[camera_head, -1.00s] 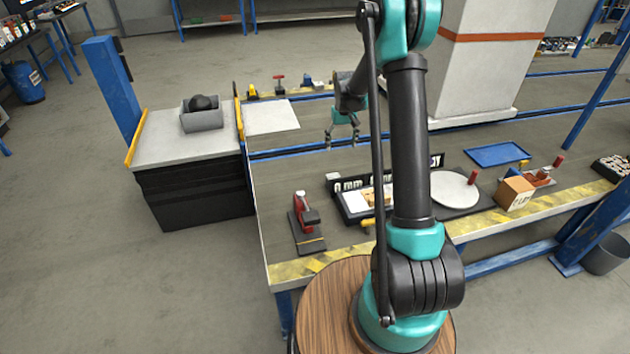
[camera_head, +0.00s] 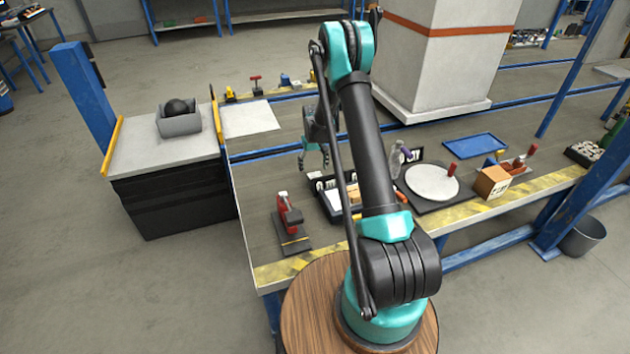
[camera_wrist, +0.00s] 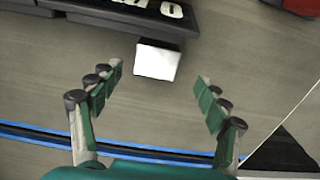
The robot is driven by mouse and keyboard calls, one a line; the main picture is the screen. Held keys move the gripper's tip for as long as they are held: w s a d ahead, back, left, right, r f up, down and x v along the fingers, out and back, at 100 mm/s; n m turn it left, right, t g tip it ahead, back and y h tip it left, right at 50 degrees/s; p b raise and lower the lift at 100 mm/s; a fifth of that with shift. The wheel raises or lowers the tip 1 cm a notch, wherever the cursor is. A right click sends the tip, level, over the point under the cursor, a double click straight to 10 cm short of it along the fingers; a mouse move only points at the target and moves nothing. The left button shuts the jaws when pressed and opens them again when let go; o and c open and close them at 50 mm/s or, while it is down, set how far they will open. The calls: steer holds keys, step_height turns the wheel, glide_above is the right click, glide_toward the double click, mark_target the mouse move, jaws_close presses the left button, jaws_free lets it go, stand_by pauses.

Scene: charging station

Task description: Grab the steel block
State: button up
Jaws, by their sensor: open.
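A pale, bright-topped cube, which looks like the steel block (camera_wrist: 157,62), lies on the grey bench top in the wrist view, beside the edge of a black sign with white characters (camera_wrist: 150,15). My gripper (camera_wrist: 157,79) is open and empty. Its green-padded fingers stand left and right of the block's near side, with gaps on both sides. In the head view my gripper (camera_head: 313,164) hangs fingers-down over the bench, just behind the black tray.
A black tray (camera_head: 329,205) with light pieces, a red-and-black tool (camera_head: 290,215), a round white plate (camera_head: 432,182), a cardboard box (camera_head: 492,181) and a blue tray (camera_head: 475,146) stand on the bench. A grey pillar (camera_head: 440,70) rises behind. The bench behind my gripper is mostly clear.

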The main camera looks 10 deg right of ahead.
mark_target(315, 175)
steer(key=shift+s+d+f, duration=0.1)
steer(key=shift+d+f, duration=0.05)
steer(key=shift+f, duration=1.25)
steer(key=shift+d+f, duration=0.15)
steer(key=shift+f, duration=1.2)
steer(key=c, duration=1.7)
steer(key=shift+r, duration=0.1)
steer(key=shift+c, duration=0.2)
